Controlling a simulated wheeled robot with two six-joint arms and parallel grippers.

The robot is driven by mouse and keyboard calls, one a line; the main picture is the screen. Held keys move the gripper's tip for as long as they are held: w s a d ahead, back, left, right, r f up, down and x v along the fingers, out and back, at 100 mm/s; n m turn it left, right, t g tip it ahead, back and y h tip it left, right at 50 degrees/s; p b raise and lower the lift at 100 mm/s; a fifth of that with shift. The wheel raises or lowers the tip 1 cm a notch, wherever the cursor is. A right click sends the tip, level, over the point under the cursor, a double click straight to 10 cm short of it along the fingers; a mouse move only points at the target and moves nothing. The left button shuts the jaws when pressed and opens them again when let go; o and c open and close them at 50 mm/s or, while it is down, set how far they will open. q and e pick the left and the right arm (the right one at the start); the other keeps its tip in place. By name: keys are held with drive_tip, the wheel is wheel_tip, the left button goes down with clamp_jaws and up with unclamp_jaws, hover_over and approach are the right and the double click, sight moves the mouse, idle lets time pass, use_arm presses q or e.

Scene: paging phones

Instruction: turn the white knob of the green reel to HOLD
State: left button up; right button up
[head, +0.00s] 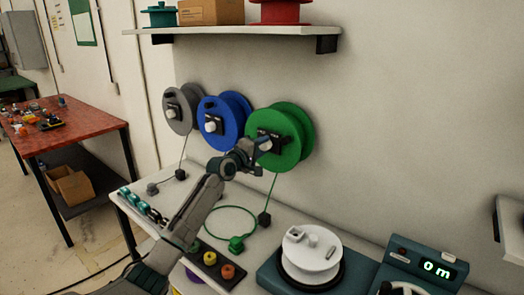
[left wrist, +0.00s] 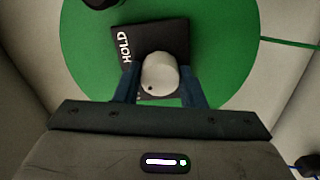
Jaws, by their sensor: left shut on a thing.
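The green reel (head: 293,152) hangs on the wall, rightmost of three reels. It fills the background of the left wrist view (left wrist: 220,40). Its black plate (left wrist: 177,35) bears the word HOLD at the upper left of the white knob (left wrist: 160,70). A small dark dot on the knob's face is at its lower left, not facing the word. My left gripper (left wrist: 160,84) has its two blue fingers on either side of the knob and is shut on it. In the head view my left gripper (head: 262,146) covers the knob. My right gripper is not in view.
The blue reel (head: 218,122) and grey reel (head: 177,106) hang to the left. A green cable (head: 273,187) hangs from the green reel to the bench. A white spool (head: 311,262) and a display reading "0 m" (head: 437,270) stand on the bench. A shelf (head: 240,31) is above.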

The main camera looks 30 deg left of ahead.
use_arm(q)
drive_tip(key=m+b, duration=0.1)
drive_tip(key=m, duration=0.1)
drive_tip(key=m+b, duration=0.2)
drive_tip(key=shift+f+m, duration=0.2)
drive_tip(key=shift+m, duration=0.1)
drive_tip(key=shift+m+b, duration=0.75)
drive_tip(key=shift+m, duration=0.15)
drive_tip(key=m+b, duration=0.2)
drive_tip(key=m, duration=0.1)
drive_tip(key=shift+m, duration=0.3)
drive_tip(key=m+b, duration=0.1)
drive_tip(key=m, duration=0.1)
drive_tip(key=shift+m, duration=0.3)
drive_tip(key=shift+r+m+b, duration=0.1)
drive_tip(key=shift+m+b, duration=0.45)
drive_tip(key=shift+m, duration=1.25)
